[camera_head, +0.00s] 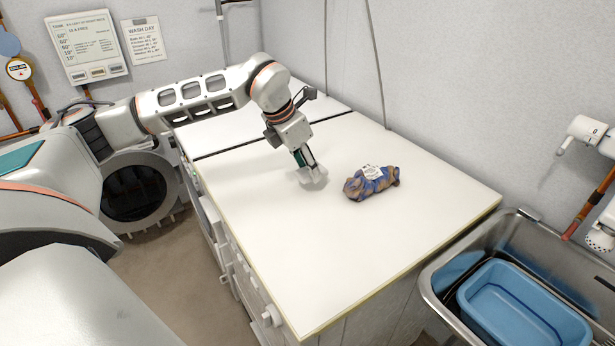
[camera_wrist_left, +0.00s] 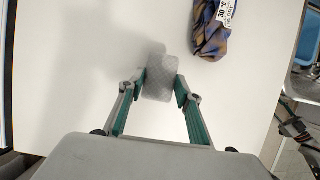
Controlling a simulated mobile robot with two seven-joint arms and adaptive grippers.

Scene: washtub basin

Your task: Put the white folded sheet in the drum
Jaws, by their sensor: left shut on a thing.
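The white folded sheet (camera_head: 314,177) is a small pale block at the tips of my left gripper (camera_head: 306,160), over the white worktop (camera_head: 290,260). In the left wrist view the sheet (camera_wrist_left: 160,84) sits between the two fingers of my left gripper (camera_wrist_left: 161,88), which is shut on it. A shadow falls beside it; I cannot tell whether it touches the worktop. A round dark drum opening (camera_head: 137,190) shows at the left, low in front of a machine, partly behind my arm. My right gripper is not in view.
A blue and brown cloth bundle (camera_head: 377,184) with a white label lies on the worktop right of my left gripper; it also shows in the left wrist view (camera_wrist_left: 212,38). A metal sink (camera_head: 432,291) with a blue basin (camera_head: 477,313) is at the right. The worktop's front is clear.

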